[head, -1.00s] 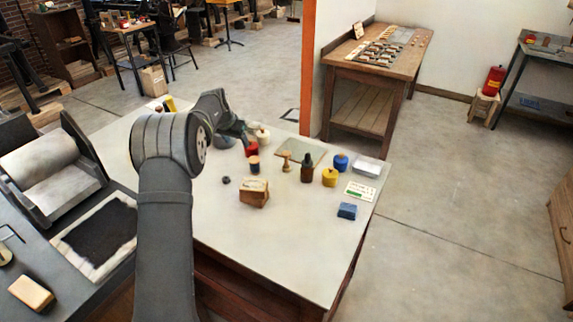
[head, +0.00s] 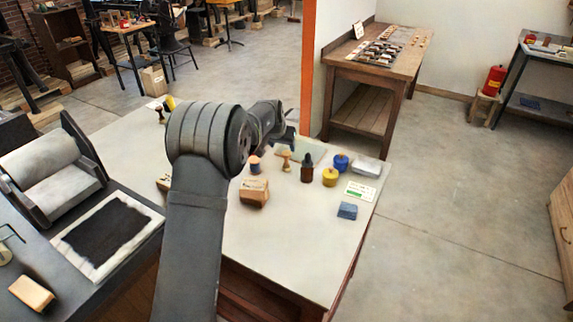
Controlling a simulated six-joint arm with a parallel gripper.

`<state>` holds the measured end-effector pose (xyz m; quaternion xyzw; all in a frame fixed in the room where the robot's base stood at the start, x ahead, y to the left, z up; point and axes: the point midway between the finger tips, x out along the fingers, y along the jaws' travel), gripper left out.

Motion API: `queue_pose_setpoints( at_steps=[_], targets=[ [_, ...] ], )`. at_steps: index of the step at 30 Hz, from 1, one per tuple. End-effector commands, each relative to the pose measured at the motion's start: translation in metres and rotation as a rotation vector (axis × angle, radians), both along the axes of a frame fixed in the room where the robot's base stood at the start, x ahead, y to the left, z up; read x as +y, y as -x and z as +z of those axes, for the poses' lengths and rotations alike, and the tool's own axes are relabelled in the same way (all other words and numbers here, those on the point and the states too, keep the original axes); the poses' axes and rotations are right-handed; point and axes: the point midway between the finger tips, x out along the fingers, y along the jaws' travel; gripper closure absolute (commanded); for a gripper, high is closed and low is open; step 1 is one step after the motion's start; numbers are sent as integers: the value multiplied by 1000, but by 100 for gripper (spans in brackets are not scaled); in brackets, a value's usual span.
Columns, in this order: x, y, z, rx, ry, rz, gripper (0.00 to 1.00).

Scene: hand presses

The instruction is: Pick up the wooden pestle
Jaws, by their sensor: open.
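The wooden pestle (head: 286,162), a small light-brown turned piece, stands upright on the pale tabletop, left of a dark dropper bottle. My gripper (head: 290,139) is open, at the end of my arm. It appears just above the pestle in the picture, near its top end, with a visible gap. It seems higher than the table, but how far above or behind the pestle it is cannot be told. The fingers are small and dark, and nothing shows between them.
The dropper bottle (head: 307,168), yellow pot (head: 330,177) and blue pot (head: 341,162) stand close on the right. A blue-banded jar (head: 255,165) and wooden box (head: 254,192) are on the left. A glass plate (head: 313,150) lies behind.

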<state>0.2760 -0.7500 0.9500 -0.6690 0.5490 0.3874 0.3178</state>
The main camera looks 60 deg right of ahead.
Motion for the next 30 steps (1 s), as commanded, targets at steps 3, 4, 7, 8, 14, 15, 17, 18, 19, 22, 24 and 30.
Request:
queue_pose_setpoints(
  at_steps=[3,4,7,8,14,15,17,18,19,22,24,30],
  targets=[
    [-9,-1,-17,0,-2,0,41],
    [-11,-2,-20,0,-1,0,41],
    [-15,-3,-27,0,-1,0,41],
    [-15,-3,-28,0,-1,0,41],
    [-22,-2,-42,0,-2,-1,41],
    [-24,-2,-47,0,-2,-1,41],
    [-28,-1,-56,0,-2,-1,41],
    [-31,-1,-61,0,-1,-1,41],
    [-33,-2,-64,0,-1,0,41],
    [-38,-3,-71,0,1,0,41],
    [-40,-4,-75,0,0,0,41],
    [-41,-4,-76,0,1,0,41]
  ],
)
